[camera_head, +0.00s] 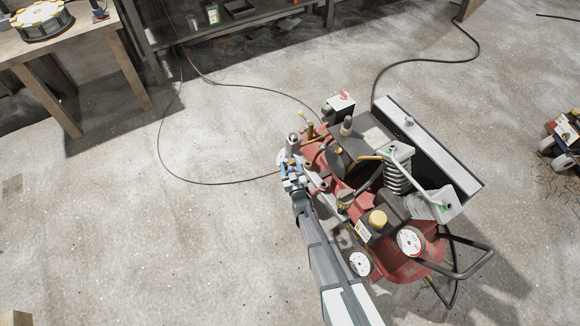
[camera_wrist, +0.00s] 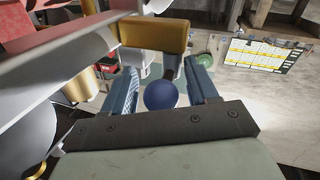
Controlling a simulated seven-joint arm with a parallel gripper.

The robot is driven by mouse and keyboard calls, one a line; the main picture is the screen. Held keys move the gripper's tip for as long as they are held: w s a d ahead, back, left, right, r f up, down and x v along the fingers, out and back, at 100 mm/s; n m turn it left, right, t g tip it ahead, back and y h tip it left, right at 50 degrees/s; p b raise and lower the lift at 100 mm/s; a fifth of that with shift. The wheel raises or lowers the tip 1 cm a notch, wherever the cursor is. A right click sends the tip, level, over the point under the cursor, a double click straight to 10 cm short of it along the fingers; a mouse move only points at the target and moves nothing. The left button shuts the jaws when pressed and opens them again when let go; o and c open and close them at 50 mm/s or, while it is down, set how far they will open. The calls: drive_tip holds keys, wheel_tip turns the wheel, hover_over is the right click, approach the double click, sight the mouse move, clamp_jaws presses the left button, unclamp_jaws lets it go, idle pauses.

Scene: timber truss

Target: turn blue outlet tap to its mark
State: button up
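The blue outlet tap shows as a round dark blue knob (camera_wrist: 161,95) in the wrist view. It lies between the two fingers of my gripper (camera_wrist: 160,69), with a small gap visible on each side. The gripper is open and does not appear to grip the knob. In the head view my gripper (camera_head: 293,180) is at the left end of the red compressor (camera_head: 408,268), by its outlet fittings. The tap is too small and covered there to make out clearly. I cannot make out its mark in either view.
A brass-coloured block (camera_wrist: 152,36) is just beyond the fingertips. Grey and red parts crowd the left of the wrist view. A dark hose (camera_head: 215,184) lies on the floor left of the compressor. A wooden table (camera_head: 85,40) stands at upper left. The floor on the left is mostly clear.

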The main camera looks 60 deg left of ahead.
drive_tip(key=shift+s, duration=0.1)
drive_tip(key=v, duration=1.3)
drive_tip(key=shift+d, duration=0.4)
drive_tip(key=shift+s+f, duration=0.1)
